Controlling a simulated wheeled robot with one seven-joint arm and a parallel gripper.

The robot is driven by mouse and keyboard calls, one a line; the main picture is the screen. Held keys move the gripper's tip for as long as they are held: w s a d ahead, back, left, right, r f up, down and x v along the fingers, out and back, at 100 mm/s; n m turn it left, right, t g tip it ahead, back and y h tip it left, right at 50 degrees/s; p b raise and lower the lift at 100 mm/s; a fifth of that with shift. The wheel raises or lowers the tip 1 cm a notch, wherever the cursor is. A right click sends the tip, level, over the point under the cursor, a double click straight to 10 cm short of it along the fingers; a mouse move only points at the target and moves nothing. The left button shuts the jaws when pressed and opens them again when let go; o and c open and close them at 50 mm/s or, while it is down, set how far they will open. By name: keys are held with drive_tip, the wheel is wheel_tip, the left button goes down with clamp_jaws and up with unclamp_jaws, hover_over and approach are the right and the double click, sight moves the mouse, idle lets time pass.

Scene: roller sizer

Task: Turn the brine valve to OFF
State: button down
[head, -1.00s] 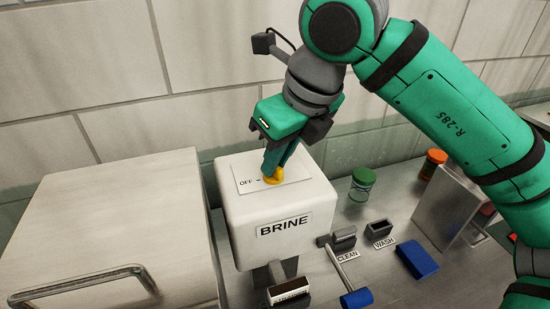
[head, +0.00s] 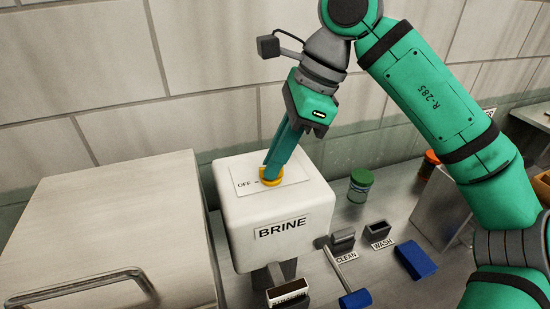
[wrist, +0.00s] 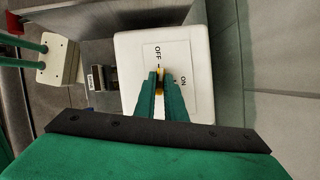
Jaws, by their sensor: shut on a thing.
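The brine valve is a yellow knob (head: 271,177) on top of a white box labelled BRINE (head: 283,228). A white plate (head: 247,178) around the knob carries the word OFF on its left in the head view. In the wrist view the plate (wrist: 188,62) shows both OFF and ON, and the yellow knob (wrist: 160,73) shows between my fingers. My gripper (head: 274,170) is shut on the knob from above, with the fingers tilted. The fingers (wrist: 162,90) hide much of the knob, so its exact pointing direction is hard to tell.
A large pale box (head: 110,225) with a metal handle stands left of the BRINE box. To the right are a green-lidded jar (head: 360,185), small dark holders marked CLEAN (head: 342,240) and WASH (head: 377,232), a blue block (head: 415,260) and a blue-headed tool (head: 355,299).

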drive_tip(key=shift+n+g, duration=0.3)
drive_tip(key=shift+n, duration=0.5)
drive_tip(key=c, duration=1.8)
unclamp_jaws()
drive_tip(key=shift+r, duration=0.1)
drive_tip(key=v, duration=1)
drive_tip(key=shift+w+d+r, duration=0.1)
drive_tip(key=shift+w+r, duration=0.05)
drive_tip(key=shift+r, duration=0.2)
